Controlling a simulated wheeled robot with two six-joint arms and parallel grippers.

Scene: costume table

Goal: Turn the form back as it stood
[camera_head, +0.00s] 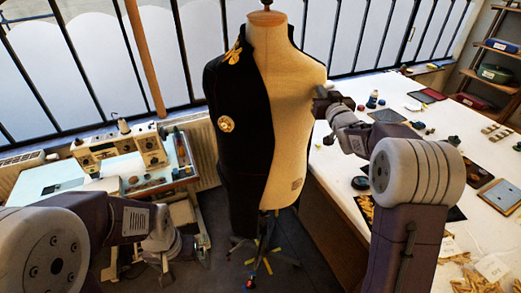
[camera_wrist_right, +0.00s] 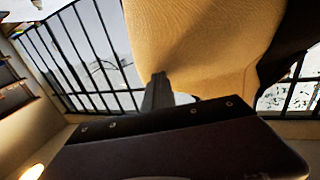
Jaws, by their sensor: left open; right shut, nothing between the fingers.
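The dress form (camera_head: 290,110) stands upright on a dark wheeled stand (camera_head: 262,250). Its left half wears a black jacket (camera_head: 230,150) with a gold shoulder piece (camera_head: 234,54) and a gold round badge (camera_head: 226,124); its right half is bare beige cloth. My right gripper (camera_head: 322,103) is shut and empty at the bare right side of the form. In the right wrist view its narrow fingers (camera_wrist_right: 158,92) reach to the beige cloth (camera_wrist_right: 200,45); I cannot tell whether they touch. My left gripper (camera_head: 192,250) is low, left of the stand, apart from the form, its fingers hard to make out.
A white work table (camera_head: 340,165) with small tools, trays and boxes stands on the right, close to the form. A sewing machine (camera_head: 120,150) stands on a table at the left. A barred window lies behind. Dark floor shows around the stand.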

